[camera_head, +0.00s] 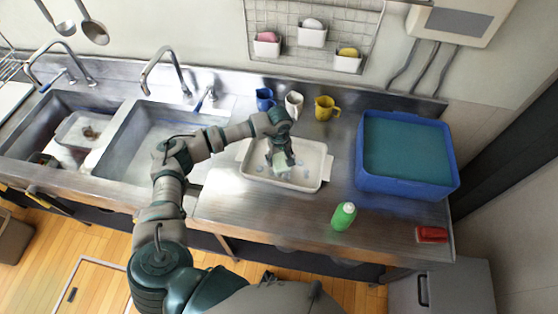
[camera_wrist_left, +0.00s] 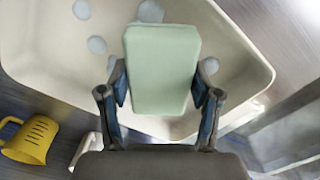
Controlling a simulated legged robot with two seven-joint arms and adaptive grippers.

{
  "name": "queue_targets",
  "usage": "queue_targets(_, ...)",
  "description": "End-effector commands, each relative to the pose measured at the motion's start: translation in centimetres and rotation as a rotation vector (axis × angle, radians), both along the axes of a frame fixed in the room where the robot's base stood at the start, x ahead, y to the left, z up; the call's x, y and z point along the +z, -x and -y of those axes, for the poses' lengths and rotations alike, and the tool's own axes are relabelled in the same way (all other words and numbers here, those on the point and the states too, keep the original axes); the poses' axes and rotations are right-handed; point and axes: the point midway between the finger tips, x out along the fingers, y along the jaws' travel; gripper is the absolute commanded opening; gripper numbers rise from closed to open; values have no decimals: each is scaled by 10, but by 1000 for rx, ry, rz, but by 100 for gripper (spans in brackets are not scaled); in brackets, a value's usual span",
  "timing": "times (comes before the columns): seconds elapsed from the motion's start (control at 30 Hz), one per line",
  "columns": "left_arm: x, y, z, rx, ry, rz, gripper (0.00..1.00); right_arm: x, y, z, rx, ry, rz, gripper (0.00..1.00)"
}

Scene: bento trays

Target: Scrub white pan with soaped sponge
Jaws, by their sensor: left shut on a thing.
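The white pan (camera_head: 314,149) lies on the steel counter, with several pale bluish soap spots (camera_wrist_left: 96,45) on its inside. My left gripper (camera_head: 283,161) is over the pan. It is shut on a pale green sponge (camera_wrist_left: 162,68), which also shows in the head view (camera_head: 283,160). In the left wrist view the gripper (camera_wrist_left: 160,95) has one finger on each side of the sponge, and the sponge is inside the pan's rim. I cannot tell if the sponge touches the pan's floor. A green soap bottle (camera_head: 343,217) stands in front of the pan. My right gripper is not in view.
A blue tub (camera_head: 366,177) is to the right of the pan. Blue (camera_head: 264,99), white (camera_head: 293,104) and yellow (camera_head: 325,107) mugs stand behind it. A red object (camera_head: 432,234) lies at the front right. Two sinks (camera_head: 150,145) are on the left.

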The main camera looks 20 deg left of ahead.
Motion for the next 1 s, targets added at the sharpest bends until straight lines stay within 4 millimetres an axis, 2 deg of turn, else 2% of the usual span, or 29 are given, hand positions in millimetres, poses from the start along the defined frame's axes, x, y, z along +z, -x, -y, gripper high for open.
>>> queue_targets(0.03,9,-1,1,-1,0,1,25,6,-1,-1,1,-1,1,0)
queue_targets(0.13,18,-1,1,-1,1,2,25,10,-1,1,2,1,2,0)
queue_targets(0.5,19,0,-1,-1,2,1,25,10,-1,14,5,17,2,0)
queue_targets(0.83,47,0,-1,-2,1,1,25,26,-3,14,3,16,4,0)
queue_targets(1.0,49,0,0,-2,1,1,25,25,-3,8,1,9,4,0)
